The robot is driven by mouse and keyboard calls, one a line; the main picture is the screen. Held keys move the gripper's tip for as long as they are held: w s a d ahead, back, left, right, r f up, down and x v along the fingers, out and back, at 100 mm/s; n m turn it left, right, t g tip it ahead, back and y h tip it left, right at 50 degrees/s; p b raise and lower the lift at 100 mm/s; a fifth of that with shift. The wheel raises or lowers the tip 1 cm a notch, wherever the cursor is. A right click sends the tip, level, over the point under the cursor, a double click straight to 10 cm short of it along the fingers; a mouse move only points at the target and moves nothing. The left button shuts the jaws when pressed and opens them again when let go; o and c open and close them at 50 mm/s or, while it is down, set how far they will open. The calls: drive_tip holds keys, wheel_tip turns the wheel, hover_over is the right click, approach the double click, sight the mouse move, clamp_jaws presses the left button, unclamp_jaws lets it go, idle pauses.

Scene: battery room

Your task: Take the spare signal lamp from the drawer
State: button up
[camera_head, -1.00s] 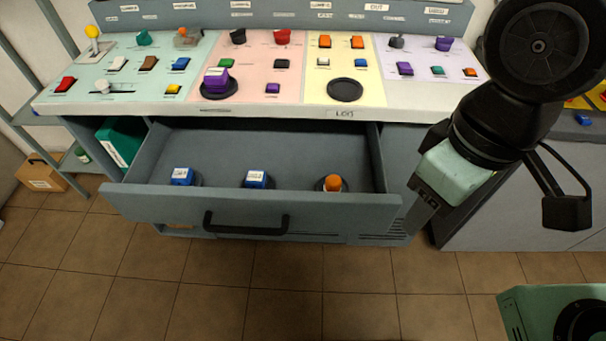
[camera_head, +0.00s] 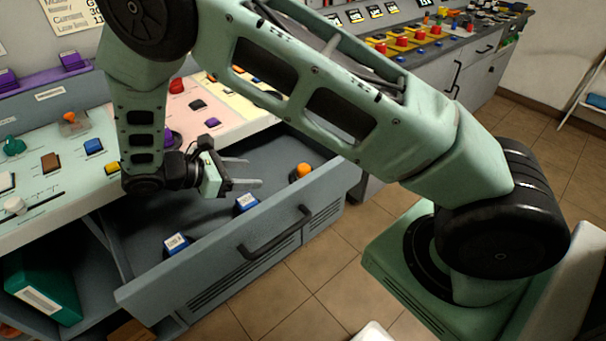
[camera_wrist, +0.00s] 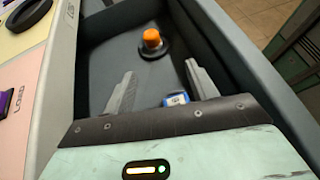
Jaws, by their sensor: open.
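The drawer (camera_head: 276,233) stands open below the console, with a dark inside. The orange-capped signal lamp (camera_head: 301,171) stands upright on a dark round base at the drawer's far right end. In the wrist view the lamp (camera_wrist: 152,38) is ahead of my fingertips, near the far end of the drawer. My gripper (camera_head: 246,172) is over the drawer, left of the lamp and apart from it. Its two fingers are spread with nothing between them; the open gripper also shows in the wrist view (camera_wrist: 158,86).
Two blue labelled blocks, one at the left (camera_head: 175,243) and one in the middle (camera_head: 246,203), stand in the drawer. The middle one (camera_wrist: 177,99) is partly hidden by my gripper in the wrist view. The drawer walls (camera_wrist: 236,62) border the space. The console top lies behind.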

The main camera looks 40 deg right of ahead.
sight(300, 168)
drive_tip(key=shift+n+h, duration=0.3)
drive_tip(key=shift+h, duration=0.4)
drive_tip(key=x, duration=0.4)
drive_tip(key=w+p+x, duration=0.1)
drive_tip(key=x, duration=0.3)
drive_tip(key=w+f+p+x, duration=0.1)
drive_tip(key=x, duration=0.4)
drive_tip(key=shift+w, duration=0.1)
drive_tip(key=shift+p+x, duration=0.75)
drive_tip(key=shift+x, duration=2)
drive_tip(key=c, duration=1.1)
